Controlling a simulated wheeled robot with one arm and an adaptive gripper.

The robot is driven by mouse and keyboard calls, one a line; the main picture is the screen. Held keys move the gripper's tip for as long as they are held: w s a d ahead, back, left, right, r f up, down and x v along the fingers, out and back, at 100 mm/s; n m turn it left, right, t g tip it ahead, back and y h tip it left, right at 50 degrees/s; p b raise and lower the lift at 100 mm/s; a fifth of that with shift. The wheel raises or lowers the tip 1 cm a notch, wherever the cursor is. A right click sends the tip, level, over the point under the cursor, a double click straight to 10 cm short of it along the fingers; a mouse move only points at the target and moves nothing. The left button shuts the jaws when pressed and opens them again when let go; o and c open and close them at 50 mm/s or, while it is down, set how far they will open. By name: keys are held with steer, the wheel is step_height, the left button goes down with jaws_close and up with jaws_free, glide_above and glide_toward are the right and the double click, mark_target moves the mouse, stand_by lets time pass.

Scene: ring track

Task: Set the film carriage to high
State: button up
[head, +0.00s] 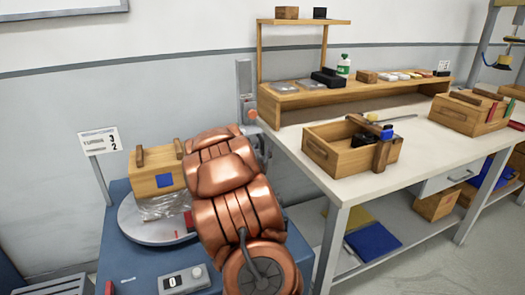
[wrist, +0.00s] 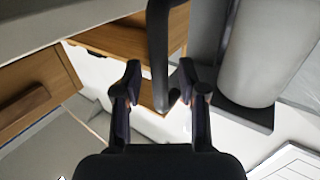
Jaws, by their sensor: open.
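In the wrist view my gripper (wrist: 159,88) is open. A dark upright bar (wrist: 158,50), which looks like a handle, stands between its two fingers with gaps on both sides. A large pale roll (wrist: 265,50) in a dark holder is just to the right, probably the film on the carriage. In the head view the grey mast (head: 244,80) rises behind my copper arm, with a red part (head: 252,114) on it. My arm hides my gripper and most of the carriage there, so its height is unclear.
A film-wrapped wooden crate (head: 158,180) stands on the round turntable (head: 132,228) at left. A control box (head: 183,280) is in front. A white-topped workbench (head: 430,140) with an open wooden box (head: 335,160) stands close on the right.

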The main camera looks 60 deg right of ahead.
steer(key=v, duration=0.7)
steer(key=shift+a, duration=0.2)
steer(key=shift+s, duration=0.1)
stand_by(0.4)
